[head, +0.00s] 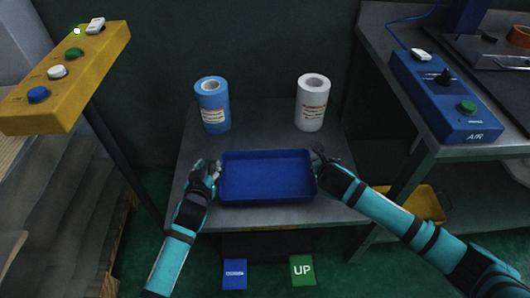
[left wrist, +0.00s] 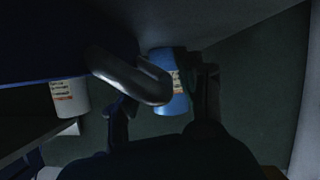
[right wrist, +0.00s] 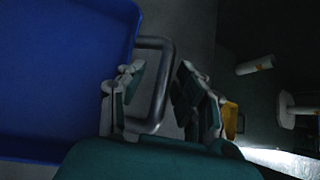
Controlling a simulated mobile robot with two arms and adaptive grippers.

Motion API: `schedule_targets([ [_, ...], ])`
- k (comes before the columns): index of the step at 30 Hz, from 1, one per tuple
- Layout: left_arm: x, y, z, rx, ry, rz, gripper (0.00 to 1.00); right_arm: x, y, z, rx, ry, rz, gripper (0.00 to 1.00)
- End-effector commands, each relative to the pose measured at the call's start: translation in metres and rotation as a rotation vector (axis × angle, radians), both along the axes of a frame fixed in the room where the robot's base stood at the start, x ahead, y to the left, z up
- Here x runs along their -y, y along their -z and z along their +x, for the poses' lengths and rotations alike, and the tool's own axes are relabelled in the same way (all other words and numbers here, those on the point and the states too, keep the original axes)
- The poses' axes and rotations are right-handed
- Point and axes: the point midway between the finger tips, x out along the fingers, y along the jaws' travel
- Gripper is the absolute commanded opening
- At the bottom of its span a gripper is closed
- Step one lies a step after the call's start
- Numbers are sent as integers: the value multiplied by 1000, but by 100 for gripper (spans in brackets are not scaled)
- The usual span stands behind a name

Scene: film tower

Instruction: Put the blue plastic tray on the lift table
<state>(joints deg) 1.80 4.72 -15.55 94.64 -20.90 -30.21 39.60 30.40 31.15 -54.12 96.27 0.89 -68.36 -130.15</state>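The blue plastic tray (head: 268,200) is at the front of a grey metal table (head: 262,108); I cannot tell whether it touches the top. It is empty and has a metal handle at each end. My left gripper (head: 208,170) is at its left end. In the left wrist view the fingers are apart, with the left handle (left wrist: 130,78) beside and partly in front of them. My right gripper (head: 322,160) is at the right end. In the right wrist view its fingers are apart, with the right handle (right wrist: 163,90) between them.
A blue roll (head: 212,105) and a white roll (head: 312,103) stand behind the tray. A blue pedal (head: 234,274) and a green UP pedal (head: 303,270) lie in front. A yellow button box (head: 70,75) is at left; a bench with a blue AIR box (head: 443,100) is at right.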

Motion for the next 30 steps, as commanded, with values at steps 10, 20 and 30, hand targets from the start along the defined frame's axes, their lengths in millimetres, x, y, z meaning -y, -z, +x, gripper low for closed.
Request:
schedule_targets([
  [10, -2, -5, -17, -3, -2, 1, 38, 3, 0, 1, -1, 6, -4, 34],
  [20, -4, -31, -81, -2, -2, 0, 38, 4, 0, 1, 0, 7, -6, 34],
  [30, -5, -44, -111, -1, -2, 1, 38, 3, -2, -2, 0, 6, -5, 34],
])
